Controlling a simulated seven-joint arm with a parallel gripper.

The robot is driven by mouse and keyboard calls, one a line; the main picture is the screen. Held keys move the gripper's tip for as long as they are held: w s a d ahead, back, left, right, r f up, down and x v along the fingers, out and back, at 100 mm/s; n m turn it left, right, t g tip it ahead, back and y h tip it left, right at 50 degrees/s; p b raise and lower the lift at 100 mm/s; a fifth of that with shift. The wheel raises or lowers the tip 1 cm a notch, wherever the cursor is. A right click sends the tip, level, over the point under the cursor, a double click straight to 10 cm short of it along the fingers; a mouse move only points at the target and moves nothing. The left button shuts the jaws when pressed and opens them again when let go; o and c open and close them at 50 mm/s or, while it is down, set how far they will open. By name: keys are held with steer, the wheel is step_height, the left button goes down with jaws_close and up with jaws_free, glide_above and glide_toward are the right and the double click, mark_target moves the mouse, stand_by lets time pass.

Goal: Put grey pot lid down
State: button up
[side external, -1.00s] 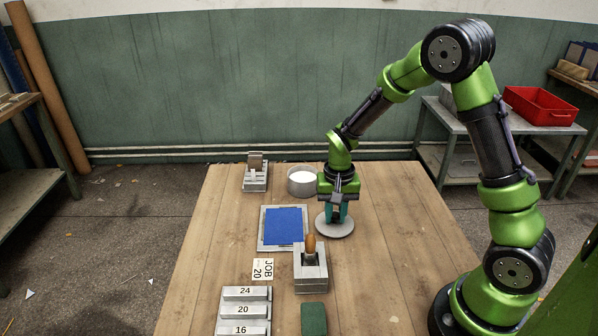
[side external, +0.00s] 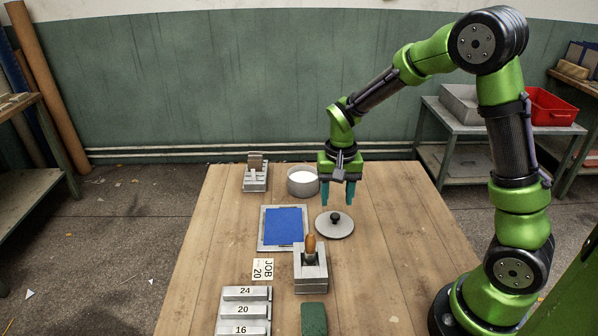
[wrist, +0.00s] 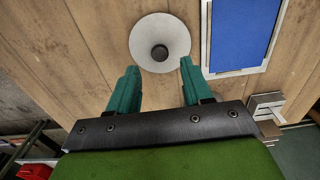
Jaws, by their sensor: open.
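The grey pot lid (side external: 347,226) lies flat on the wooden table, its black knob facing up. It also shows in the wrist view (wrist: 145,48), whole and unobstructed. My gripper (side external: 338,203) is open and empty above the table, clear of the lid and just behind it in the side view. In the wrist view my two teal fingers (wrist: 157,68) are spread wide, with nothing between them. The round grey pot (side external: 292,184) with white contents stands uncovered to the left of my gripper.
A blue sheet in a grey tray (side external: 261,243) lies left of the lid. A grey block holder with a wooden-handled tool (side external: 311,280) stands in front. Numbered bars (side external: 228,309), a JOB 20 card (side external: 262,269) and a green block (side external: 313,319) are nearer. The table's right side is clear.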

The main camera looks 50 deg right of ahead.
mark_target(335, 216)
steer(key=s+a+r+n+t+y, duration=0.1)
steer(key=s+a+r+t, duration=0.15)
steer(key=r, duration=0.45)
steer(key=s+a+r+n+t, duration=0.1)
steer(key=s+a+r, duration=0.15)
steer(key=r, duration=0.45)
steer(key=s+a+r+n+t+y, duration=0.1)
steer(key=s+a+r+n+t, duration=0.2)
steer(key=s, duration=0.6)
steer(key=shift+a+t, duration=0.2)
steer(key=shift+t, duration=0.15)
